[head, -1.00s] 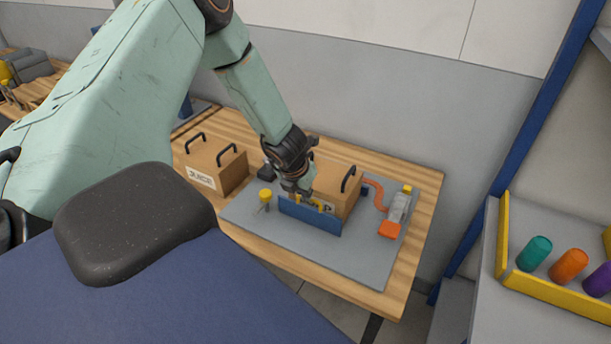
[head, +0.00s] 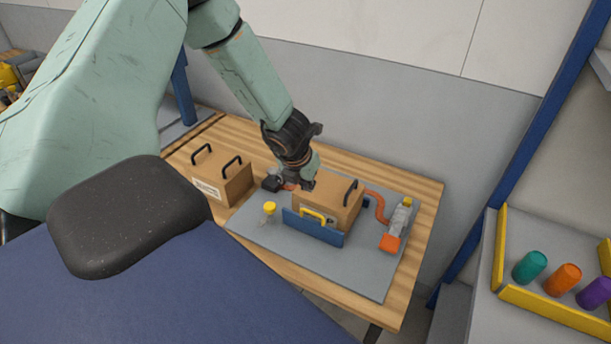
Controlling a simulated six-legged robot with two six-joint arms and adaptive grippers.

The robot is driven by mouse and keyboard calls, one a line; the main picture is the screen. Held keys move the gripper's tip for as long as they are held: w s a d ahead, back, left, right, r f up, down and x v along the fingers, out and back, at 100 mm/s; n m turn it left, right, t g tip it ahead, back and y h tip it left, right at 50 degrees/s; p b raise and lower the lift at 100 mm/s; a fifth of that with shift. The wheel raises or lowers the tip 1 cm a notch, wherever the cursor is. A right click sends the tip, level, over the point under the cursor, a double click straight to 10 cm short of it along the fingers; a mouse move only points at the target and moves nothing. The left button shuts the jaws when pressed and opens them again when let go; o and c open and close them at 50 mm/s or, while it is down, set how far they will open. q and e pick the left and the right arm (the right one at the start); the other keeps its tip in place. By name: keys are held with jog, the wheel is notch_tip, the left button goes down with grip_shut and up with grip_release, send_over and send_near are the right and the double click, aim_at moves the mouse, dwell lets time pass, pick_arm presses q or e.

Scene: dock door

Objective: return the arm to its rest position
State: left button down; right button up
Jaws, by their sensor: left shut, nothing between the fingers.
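My left arm comes in from the left over the wooden table (head: 392,318). My left gripper (head: 304,185) is shut with nothing in it. It is above the back left edge of a cardboard box (head: 340,207) with black handles. I cannot tell whether the fingertips touch the box. A blue panel with a yellow handle (head: 313,228) stands upright at the front of this box. My right gripper does not show.
A second handled box (head: 221,176) stands to the left. On the grey mat (head: 350,268) are a yellow-capped jar (head: 269,213) and an orange-ended tool (head: 396,229) with a hose. A yellow-edged tray (head: 550,312) with coloured cylinders is at right. The mat's front is clear.

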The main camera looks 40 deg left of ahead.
pick_arm(q)
jog(key=shift+s+d+r, duration=0.1)
jog(key=shift+d+r, duration=0.15)
jog(key=shift+d, duration=0.1)
jog(key=shift+a+f, duration=0.15)
jog(key=shift+a, duration=0.05)
jog(key=s+d+f+n+g+b, duration=0.1)
jog(key=s+d+f+n+b, duration=0.5)
jog(key=s+f+n+b, duration=0.2)
jog(key=s+d+f+n+g+b, duration=0.2)
jog(key=s+d+f+n+b, duration=0.3)
jog(key=s+f+n+b, duration=0.4)
jog(key=s+d+f+n+g+h+b, duration=0.1)
jog(key=s+d+f+n+b, duration=0.5)
jog(key=s+f+n, duration=0.8)
notch_tip(320, 180, down, 4)
jog(key=n+b, duration=0.2)
jog(key=shift+d+f+n, duration=0.15)
jog(key=shift+d+n, duration=0.15)
jog(key=shift+n, duration=0.1)
